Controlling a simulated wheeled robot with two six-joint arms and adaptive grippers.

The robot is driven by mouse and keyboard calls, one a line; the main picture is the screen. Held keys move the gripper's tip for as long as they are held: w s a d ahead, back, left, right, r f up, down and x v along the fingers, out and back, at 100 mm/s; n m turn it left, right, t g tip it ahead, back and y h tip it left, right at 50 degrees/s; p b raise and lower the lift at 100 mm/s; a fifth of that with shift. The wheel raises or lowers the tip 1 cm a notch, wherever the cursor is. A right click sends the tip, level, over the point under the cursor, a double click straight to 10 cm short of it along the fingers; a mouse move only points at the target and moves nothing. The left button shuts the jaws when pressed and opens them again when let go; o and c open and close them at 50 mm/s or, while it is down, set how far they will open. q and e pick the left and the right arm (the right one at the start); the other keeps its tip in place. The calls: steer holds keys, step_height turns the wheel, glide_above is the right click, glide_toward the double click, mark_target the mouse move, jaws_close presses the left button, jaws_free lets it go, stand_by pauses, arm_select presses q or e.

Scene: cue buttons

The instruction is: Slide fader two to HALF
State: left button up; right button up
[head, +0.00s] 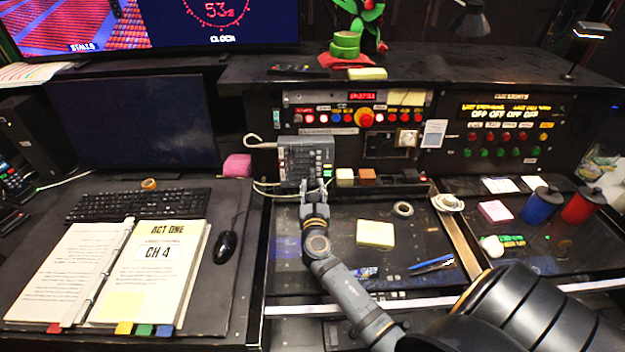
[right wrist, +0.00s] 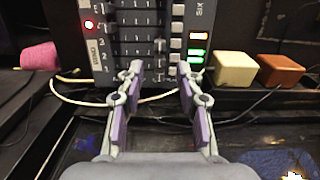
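The grey fader box (head: 305,158) stands upright at the back of the desk, below the red-button panel. In the right wrist view its face (right wrist: 127,40) shows several dark slots with tick lines, a red light at left and green lights at right. Which slot is fader two, and where its cap sits, I cannot make out. My right gripper (head: 315,190) is in front of the box's lower edge. In the right wrist view its fingers (right wrist: 159,80) are spread apart with nothing visible between them, overlapping the lower part of the box face. My left gripper is not in view.
Cables loop below the box. Keyboard (head: 137,204) and binder are at left.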

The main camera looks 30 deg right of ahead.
mark_target(312, 176)
steer(key=shift+r+x, duration=0.2)
steer(key=shift+x, duration=0.85)
steer(key=shift+w+f, duration=0.1)
steer(key=shift+c, duration=0.2)
jaws_close()
